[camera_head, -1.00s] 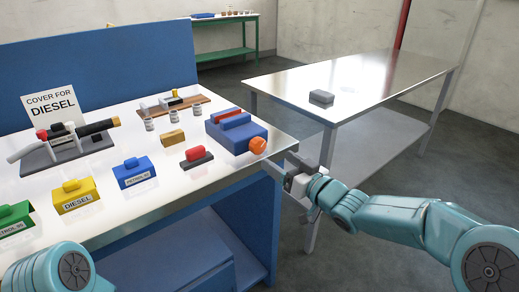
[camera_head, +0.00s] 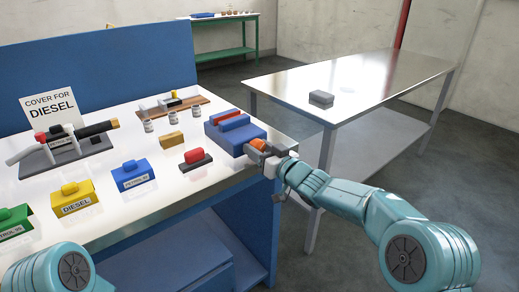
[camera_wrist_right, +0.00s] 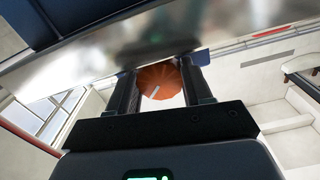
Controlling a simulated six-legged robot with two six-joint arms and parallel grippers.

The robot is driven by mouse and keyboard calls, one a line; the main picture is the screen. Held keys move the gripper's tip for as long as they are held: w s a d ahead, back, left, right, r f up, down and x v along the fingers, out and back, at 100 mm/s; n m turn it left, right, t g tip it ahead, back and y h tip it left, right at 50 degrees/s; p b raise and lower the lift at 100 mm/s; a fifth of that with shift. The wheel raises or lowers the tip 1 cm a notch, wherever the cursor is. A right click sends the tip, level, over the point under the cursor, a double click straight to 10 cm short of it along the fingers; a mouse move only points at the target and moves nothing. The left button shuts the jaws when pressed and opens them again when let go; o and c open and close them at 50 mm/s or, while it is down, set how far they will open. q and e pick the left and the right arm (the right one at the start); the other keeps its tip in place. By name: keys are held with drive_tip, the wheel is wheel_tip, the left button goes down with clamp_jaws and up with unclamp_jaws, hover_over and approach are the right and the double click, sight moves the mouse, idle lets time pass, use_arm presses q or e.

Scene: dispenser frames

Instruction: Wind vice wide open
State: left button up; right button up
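The vice (camera_head: 222,136) is a blue block with a red strip on top, at the right end of the white-topped bench. Its orange round handle (camera_head: 257,145) faces the front right. My right gripper (camera_head: 265,152) is at the handle, with its fingers on either side of it. In the right wrist view the orange handle (camera_wrist_right: 161,82) fills the space between the two dark fingers (camera_wrist_right: 160,85). I cannot tell whether they press on it. The vice body is mostly out of that view. Of my left arm only a teal link shows at lower left; its gripper is out of view.
A red block on a dark base (camera_head: 196,159) and a tan block (camera_head: 172,139) lie near the vice. Blue, yellow and green covers stand along the bench front. A nozzle on a stand (camera_head: 62,145) is at left. A metal table (camera_head: 370,85) stands behind right.

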drive_tip(key=shift+c, duration=1.3)
drive_tip(key=shift+f+n+b, duration=0.15)
drive_tip(key=shift+n+b, duration=0.4)
drive_tip(key=shift+n, duration=0.35)
drive_tip(key=shift+n+b, duration=0.35)
drive_tip(key=shift+n, duration=0.65)
drive_tip(key=shift+r+n, duration=0.2)
drive_tip(key=shift+n, duration=0.1)
drive_tip(key=o, duration=1)
drive_tip(key=shift+s, duration=0.1)
drive_tip(key=shift+o, duration=0.2)
